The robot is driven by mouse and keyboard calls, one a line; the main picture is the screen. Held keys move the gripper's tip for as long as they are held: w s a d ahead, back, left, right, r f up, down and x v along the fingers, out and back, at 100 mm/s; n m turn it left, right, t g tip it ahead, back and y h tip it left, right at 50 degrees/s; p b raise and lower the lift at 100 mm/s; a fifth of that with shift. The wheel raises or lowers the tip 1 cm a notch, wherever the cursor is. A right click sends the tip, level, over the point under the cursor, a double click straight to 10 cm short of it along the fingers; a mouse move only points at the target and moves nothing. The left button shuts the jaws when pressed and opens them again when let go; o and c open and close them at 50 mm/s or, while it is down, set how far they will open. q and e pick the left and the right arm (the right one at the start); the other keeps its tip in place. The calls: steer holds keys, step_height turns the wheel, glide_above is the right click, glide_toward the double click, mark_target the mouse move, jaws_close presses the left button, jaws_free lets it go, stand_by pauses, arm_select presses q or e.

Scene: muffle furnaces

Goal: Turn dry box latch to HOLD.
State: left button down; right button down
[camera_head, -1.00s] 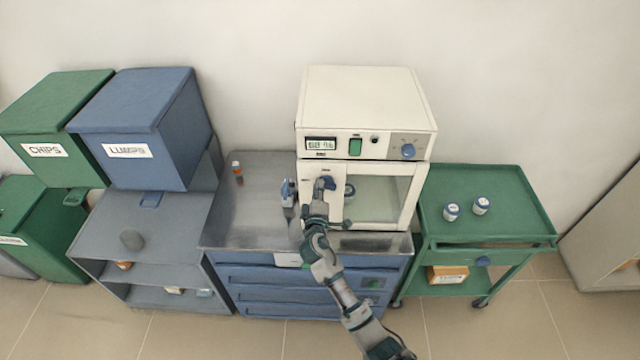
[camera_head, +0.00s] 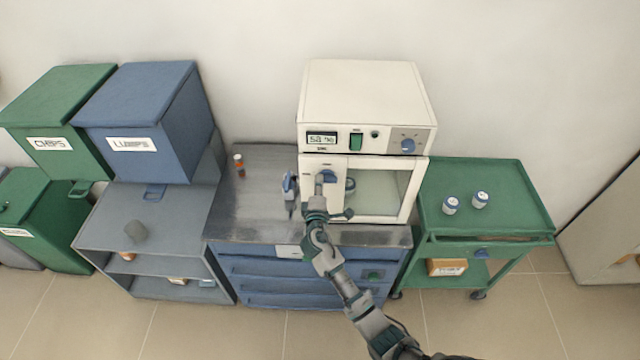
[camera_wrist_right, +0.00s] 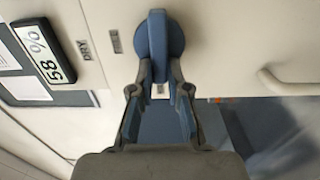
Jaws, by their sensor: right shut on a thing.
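The dry box (camera_head: 365,105) is a cream cabinet with a glass-fronted door (camera_head: 385,195), standing on the counter. Its blue latch (camera_wrist_right: 155,40) has a round base and a bar handle, which runs up and down in the wrist view. A "DRY" label (camera_wrist_right: 84,49) and a second small label (camera_wrist_right: 115,40) sit left of the latch. My right gripper (camera_wrist_right: 160,75) is shut on the lower end of the bar; in the head view the gripper (camera_head: 317,200) is in front of the door's left part and partly hides the latch. My left gripper is not in view.
A door handle (camera_wrist_right: 290,82) is right of the latch. A blue-grey object (camera_head: 289,187) and a small orange-and-white bottle (camera_head: 239,165) stand on the counter (camera_head: 255,215) to the left. A green cart (camera_head: 515,215) with two jars is at the right.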

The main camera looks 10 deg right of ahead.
steer(key=shift+a+f, duration=0.15)
steer(key=shift+f, duration=0.1)
steer(key=c, duration=1.1)
jaws_free()
steer(key=shift+c, duration=0.2)
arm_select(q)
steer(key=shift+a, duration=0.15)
arm_select(e)
steer(key=shift+w+a, duration=0.1)
steer(key=shift+a, duration=0.05)
steer(key=v, duration=1.2)
